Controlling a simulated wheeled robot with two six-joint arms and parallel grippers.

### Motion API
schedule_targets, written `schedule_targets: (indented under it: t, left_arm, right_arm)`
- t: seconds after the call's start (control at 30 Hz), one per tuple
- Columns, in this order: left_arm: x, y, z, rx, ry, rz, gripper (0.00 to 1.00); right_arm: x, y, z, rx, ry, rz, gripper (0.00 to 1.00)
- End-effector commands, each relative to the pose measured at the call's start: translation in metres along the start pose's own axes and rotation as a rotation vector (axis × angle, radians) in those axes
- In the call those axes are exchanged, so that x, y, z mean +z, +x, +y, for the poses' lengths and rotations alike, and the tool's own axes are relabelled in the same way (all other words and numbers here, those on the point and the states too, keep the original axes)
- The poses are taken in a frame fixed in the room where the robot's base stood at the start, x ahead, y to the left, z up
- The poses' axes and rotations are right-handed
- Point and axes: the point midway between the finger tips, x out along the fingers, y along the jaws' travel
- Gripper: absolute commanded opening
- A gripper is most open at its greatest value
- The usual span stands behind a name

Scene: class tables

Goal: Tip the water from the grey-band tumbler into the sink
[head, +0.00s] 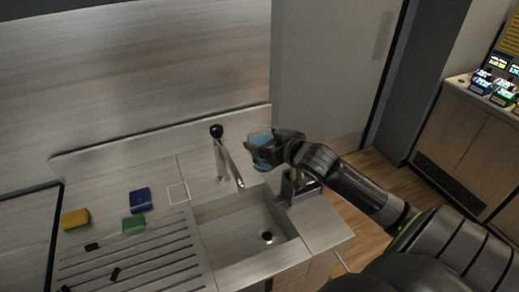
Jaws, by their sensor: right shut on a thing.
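My right gripper (274,150) is shut on a clear tumbler (259,135) with blue water (263,144) in it. It holds the tumbler in the air at the back right of the sink, to the right of the tap. The tumbler looks close to upright; its band cannot be made out, and the gripper hides part of its right side. The sink basin (229,232) is below and in front of the tumbler, with a dark drain (266,237) at its bottom. My left gripper is not in view.
The tap (225,158) with a black knob stands behind the basin, close left of the tumbler. A yellow sponge (75,219), a blue one (140,200) and a green one (134,225) lie left.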

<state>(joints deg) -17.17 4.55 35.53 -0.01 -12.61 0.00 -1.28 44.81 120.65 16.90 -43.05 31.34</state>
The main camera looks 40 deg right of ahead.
Motion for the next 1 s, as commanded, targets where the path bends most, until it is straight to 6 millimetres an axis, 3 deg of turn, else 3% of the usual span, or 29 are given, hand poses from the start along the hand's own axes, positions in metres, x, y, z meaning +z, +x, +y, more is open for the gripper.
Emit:
schedule_targets:
  t: [0.17,0.73,1.0]
  left_arm:
    - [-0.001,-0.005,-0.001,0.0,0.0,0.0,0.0]
    - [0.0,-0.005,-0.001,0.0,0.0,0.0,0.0]
    - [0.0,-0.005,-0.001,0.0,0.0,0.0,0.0]
  right_arm:
    - [-0.007,0.0,0.004,0.008,0.002,0.002,0.3]
    - [0.022,0.009,0.004,0.007,0.003,0.002,0.3]
    - [0.018,0.008,0.001,0.123,-0.37,0.02,0.3]
